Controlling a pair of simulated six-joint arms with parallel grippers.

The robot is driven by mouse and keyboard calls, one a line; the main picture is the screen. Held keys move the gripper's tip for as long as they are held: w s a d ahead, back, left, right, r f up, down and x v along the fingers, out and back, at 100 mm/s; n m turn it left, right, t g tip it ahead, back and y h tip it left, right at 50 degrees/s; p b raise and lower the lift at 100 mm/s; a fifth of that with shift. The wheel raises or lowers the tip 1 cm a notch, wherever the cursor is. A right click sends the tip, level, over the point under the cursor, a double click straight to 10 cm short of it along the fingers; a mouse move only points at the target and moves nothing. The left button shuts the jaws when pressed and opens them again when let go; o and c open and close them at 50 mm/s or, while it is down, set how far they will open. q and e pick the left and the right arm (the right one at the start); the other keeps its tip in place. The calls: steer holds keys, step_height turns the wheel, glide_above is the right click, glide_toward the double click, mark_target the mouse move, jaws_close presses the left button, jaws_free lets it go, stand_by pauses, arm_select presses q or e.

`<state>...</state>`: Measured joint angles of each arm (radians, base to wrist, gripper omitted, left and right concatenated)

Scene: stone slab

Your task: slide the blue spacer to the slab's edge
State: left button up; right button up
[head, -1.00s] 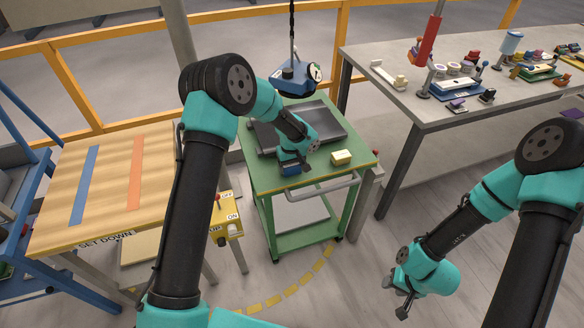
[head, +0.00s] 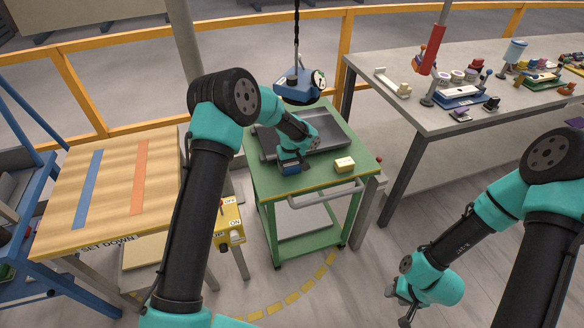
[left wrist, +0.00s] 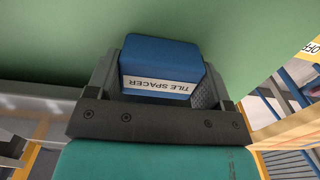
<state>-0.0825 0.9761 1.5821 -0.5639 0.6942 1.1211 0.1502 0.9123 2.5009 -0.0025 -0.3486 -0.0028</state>
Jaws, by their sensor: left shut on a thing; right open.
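The blue spacer (head: 291,169) is a small block on the green cart top, at its left front, in front of the grey slab (head: 333,133). In the left wrist view the spacer (left wrist: 160,58) shows a white label reading TILE SPACER. My left gripper (head: 290,162) is shut on it, one finger at each side. Whether the spacer touches the cart top I cannot tell. My right gripper (head: 405,299) is open and empty, low at the right, away from the cart.
A blue lifting device (head: 299,86) hangs behind the slab. A wooden table (head: 112,195) stands left, and a grey bench (head: 430,112) with several tools stands right.

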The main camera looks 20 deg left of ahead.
arm_select(q)
steer(key=shift+w+a, duration=0.55)
steer(key=shift+w, duration=0.25)
steer(key=o, duration=0.9)
steer(key=shift+o, duration=0.2)
steer(key=shift+r, duration=0.1)
step_height(320, 180, up, 17)
steer(key=shift+r, duration=0.15)
